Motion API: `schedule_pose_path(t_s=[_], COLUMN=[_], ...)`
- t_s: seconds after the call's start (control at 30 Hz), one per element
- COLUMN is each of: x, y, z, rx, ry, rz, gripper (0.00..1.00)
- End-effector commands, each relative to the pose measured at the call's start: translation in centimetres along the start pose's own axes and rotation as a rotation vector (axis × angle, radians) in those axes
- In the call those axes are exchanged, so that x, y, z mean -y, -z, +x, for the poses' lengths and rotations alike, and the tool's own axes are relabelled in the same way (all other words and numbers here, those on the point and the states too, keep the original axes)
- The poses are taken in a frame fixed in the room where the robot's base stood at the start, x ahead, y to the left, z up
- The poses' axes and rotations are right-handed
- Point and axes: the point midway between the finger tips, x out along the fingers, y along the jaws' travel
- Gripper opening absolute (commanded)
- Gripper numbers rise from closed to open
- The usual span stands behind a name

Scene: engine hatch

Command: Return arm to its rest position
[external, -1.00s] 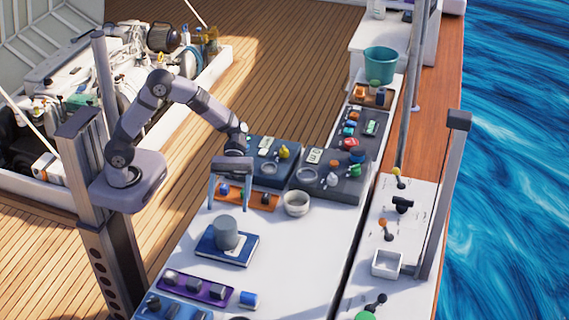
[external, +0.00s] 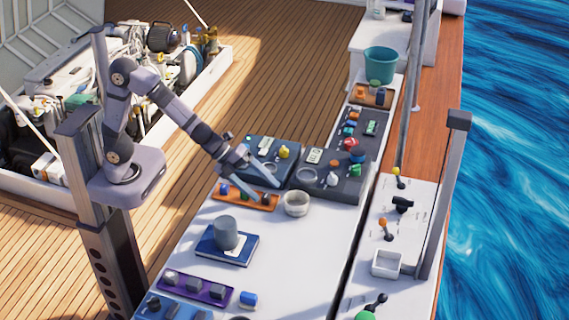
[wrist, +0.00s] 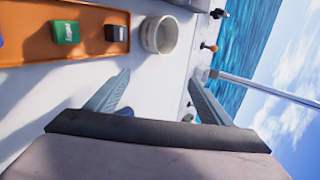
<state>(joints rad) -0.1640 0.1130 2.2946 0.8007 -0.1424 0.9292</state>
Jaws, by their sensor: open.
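My gripper (external: 268,194) is open and empty in the external view, with its fingers spread and pointing down to the right, near the orange tray (external: 230,197) and the white bowl (external: 296,204). In the wrist view my gripper (wrist: 160,78) shows two spread fingers with nothing between them. The bowl (wrist: 159,34) lies beyond the fingertips there, and the orange tray (wrist: 85,15) is at the upper left. My arm is bent at a raised elbow and reaches out over the white counter (external: 290,250).
A grey cup (external: 226,232) stands on a blue book (external: 213,250). Blue (external: 290,155) and dark grey (external: 342,190) panels lie behind. A post (external: 445,200) rises at the right.

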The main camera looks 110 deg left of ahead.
Motion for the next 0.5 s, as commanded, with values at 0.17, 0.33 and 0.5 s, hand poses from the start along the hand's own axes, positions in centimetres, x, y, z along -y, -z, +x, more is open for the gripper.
schedule_pose_path(t_s=[0.17,0.33,0.5], x=[-8.5,-16.0,-20.3], y=[-0.1,2.4,4.9], z=[-4.3,-9.1,-12.8], rx=[0.204,0.404,0.551], ry=[-0.255,-0.469,-0.609], rz=[-0.654,-1.139,-1.401], gripper=[0.74,0.74,0.74])
